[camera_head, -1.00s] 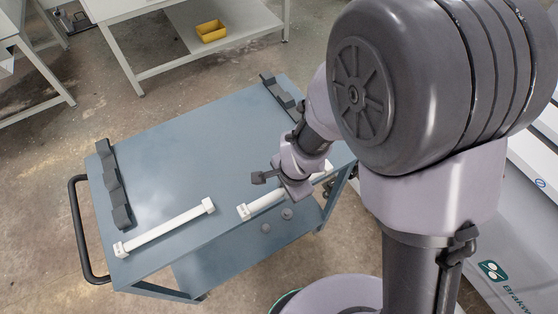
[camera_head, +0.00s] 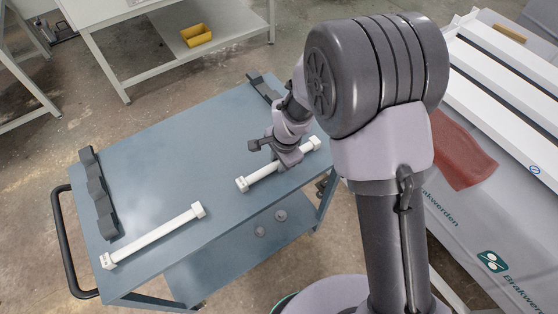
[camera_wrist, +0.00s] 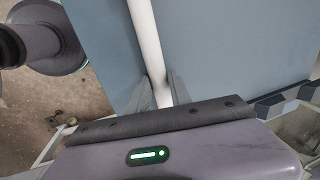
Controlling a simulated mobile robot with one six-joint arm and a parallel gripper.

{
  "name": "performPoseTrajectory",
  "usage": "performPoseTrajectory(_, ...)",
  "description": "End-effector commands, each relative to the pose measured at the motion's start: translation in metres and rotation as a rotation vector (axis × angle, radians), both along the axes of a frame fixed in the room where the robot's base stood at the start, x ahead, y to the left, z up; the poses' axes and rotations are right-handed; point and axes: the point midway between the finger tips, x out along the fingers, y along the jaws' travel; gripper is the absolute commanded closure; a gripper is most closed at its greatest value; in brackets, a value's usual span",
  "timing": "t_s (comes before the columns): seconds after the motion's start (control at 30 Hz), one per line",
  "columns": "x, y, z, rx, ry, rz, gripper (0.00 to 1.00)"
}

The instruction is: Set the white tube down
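A white tube (camera_head: 262,177) with blocky white ends is at the right part of the blue-grey cart top (camera_head: 185,165). My gripper (camera_head: 285,163) is over its middle. In the wrist view the tube (camera_wrist: 146,35) runs between my two fingers (camera_wrist: 160,92), which are close on both sides of it; I take them as shut on it. I cannot tell whether the tube touches the cart top or hangs just above it. A second, similar white tube (camera_head: 152,237) lies on the cart's front left, apart from my gripper.
Dark notched holders stand at the cart's left edge (camera_head: 98,193) and far edge (camera_head: 264,88). A black handle (camera_head: 62,245) is on the left side. A red cloth (camera_head: 457,150) lies on the white-slatted equipment at right.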

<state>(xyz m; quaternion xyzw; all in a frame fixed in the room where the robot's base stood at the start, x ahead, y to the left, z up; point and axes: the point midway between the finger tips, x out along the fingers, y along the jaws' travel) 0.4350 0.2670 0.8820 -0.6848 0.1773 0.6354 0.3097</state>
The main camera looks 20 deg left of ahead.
Motion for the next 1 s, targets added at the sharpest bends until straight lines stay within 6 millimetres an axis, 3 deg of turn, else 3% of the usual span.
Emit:
performPoseTrajectory(0.27,-0.001,-0.001,0.001,-0.002,0.003,0.000,0.68)
performPoseTrajectory(0.37,-0.002,-0.002,0.016,-0.002,0.003,-0.001,0.68)
performPoseTrajectory(0.6,-0.010,-0.012,0.085,0.000,0.000,-0.001,0.68)
performPoseTrajectory(0.7,-0.013,-0.016,0.106,0.000,0.002,-0.002,0.68)
performPoseTrajectory(1.0,-0.016,-0.021,0.125,0.000,-0.002,0.001,0.68)
